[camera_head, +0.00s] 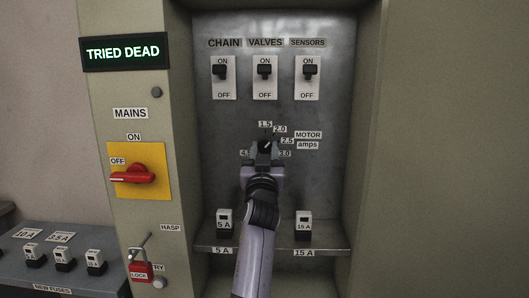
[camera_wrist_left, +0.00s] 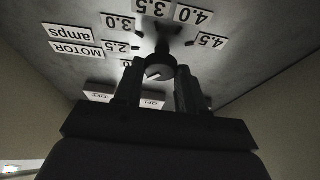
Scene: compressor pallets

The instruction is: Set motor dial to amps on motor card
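The motor dial (camera_head: 267,144) is a small dark knob on the grey panel, ringed by amp labels from 1.5 to 4.5. In the left wrist view the dial (camera_wrist_left: 160,68) shows a pale mark on its face toward the lower left; I cannot tell which value it marks. My left gripper (camera_head: 264,150) is at the dial. Its two fingers (camera_wrist_left: 159,82) stand apart on either side of the knob, with narrow gaps seeming to show. The gripper covers part of the dial and the 3.5 and 4.0 labels in the head view. My right gripper and the motor card are not in view.
Chain (camera_head: 220,72), valves (camera_head: 264,72) and sensors (camera_head: 307,70) switches sit above the dial. A red mains handle (camera_head: 132,177) is at left, over a red lock (camera_head: 140,271). Fuses marked 5 A (camera_head: 224,220) and 15 A (camera_head: 304,224) flank my arm below.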

